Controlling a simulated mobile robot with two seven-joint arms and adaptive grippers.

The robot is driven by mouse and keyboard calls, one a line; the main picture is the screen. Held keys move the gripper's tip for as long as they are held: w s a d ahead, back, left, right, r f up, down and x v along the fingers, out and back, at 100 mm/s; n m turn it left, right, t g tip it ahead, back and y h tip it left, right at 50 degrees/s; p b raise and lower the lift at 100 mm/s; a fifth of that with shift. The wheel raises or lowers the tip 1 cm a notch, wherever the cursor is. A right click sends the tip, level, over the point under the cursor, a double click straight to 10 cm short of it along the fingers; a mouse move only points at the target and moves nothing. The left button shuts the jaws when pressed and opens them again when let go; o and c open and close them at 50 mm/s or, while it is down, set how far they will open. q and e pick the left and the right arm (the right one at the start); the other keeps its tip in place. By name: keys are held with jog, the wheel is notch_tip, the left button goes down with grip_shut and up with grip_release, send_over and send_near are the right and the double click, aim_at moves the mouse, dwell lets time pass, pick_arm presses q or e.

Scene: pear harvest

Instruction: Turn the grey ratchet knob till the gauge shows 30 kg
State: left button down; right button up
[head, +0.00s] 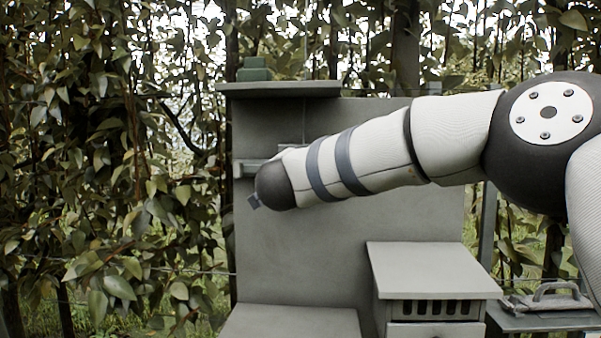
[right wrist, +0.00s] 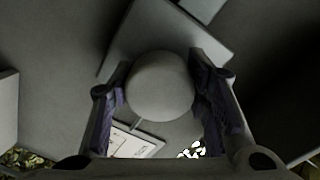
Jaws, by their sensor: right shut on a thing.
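The grey ratchet knob (right wrist: 160,88) shows in the right wrist view as a smooth round grey head. My right gripper (right wrist: 158,78) has one finger on each side of it, with the dark finger pads against the knob. A white marked plate (right wrist: 132,146), perhaps the gauge, shows below the knob, partly covered by it and the gripper; its reading cannot be made out. In the head view my right arm reaches in from the right across the grey panel (head: 300,255), and hides the knob and gripper. My left gripper is in neither view.
A grey box with a slotted front (head: 435,270) stands at the panel's lower right. A low grey surface (head: 290,322) lies at lower left. A handled tool (head: 548,296) rests on a side shelf. A small roof ledge (head: 280,90) overhangs above my arm. Leafy trees stand behind.

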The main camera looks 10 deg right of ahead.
jog(key=n, duration=0.3)
jog(key=shift+r, duration=0.15)
jog(key=shift+n, duration=1.9)
jog(key=o, duration=1.2)
jog(key=shift+c, duration=0.2)
jog(key=v, duration=1.2)
jog(key=shift+f, duration=0.25)
